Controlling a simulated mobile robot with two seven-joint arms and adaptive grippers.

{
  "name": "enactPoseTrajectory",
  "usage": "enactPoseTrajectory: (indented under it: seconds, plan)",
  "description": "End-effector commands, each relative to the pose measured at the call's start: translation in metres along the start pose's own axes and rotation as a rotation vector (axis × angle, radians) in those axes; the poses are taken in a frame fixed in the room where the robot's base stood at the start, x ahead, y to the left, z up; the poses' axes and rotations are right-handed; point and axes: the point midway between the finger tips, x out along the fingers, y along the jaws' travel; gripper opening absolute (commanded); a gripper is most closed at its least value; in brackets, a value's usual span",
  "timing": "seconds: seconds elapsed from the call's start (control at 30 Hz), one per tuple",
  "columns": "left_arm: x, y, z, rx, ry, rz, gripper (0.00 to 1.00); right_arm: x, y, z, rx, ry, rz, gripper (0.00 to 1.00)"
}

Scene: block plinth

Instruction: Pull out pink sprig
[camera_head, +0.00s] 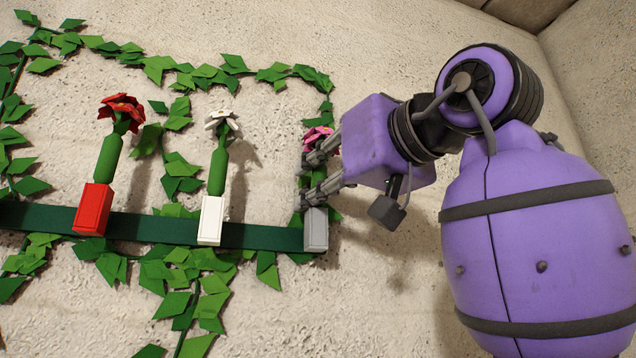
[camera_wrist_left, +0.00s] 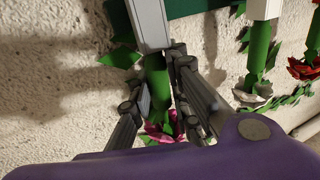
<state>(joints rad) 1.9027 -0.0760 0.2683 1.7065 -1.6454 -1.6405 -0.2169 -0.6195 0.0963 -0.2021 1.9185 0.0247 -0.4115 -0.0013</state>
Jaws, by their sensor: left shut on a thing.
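The pink sprig has a pink flower (camera_head: 318,137) on a thick green stem, standing in a grey block (camera_head: 316,230) at the right end of the row. My left gripper (camera_head: 308,178) reaches it from the right and is shut on its green stem. In the left wrist view, which looks upside down, the stem (camera_wrist_left: 157,85) runs between the fingers (camera_wrist_left: 160,100). There the pink petals (camera_wrist_left: 158,132) show low and partly hidden, and the grey block (camera_wrist_left: 150,25) is at the top. The stem still meets the block. My right gripper is not in view.
A red flower in a red block (camera_head: 93,209) and a white flower in a white block (camera_head: 210,220) stand to the left along a dark green rail (camera_head: 265,237). Leafy vines (camera_head: 190,275) cover the rough pale wall (camera_head: 390,50) around them.

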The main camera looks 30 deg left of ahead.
Motion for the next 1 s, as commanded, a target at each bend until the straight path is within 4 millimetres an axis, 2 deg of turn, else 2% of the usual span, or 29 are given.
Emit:
enactPoseTrajectory:
  seconds: [0.37, 1.0]
  plan:
    - [0.000, -0.001, -0.001, 0.000, -0.002, -0.002, 0.00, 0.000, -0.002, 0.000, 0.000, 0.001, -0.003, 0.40]
    - [0.000, -0.001, -0.027, -0.001, -0.001, -0.003, 0.00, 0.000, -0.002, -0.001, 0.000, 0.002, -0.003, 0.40]
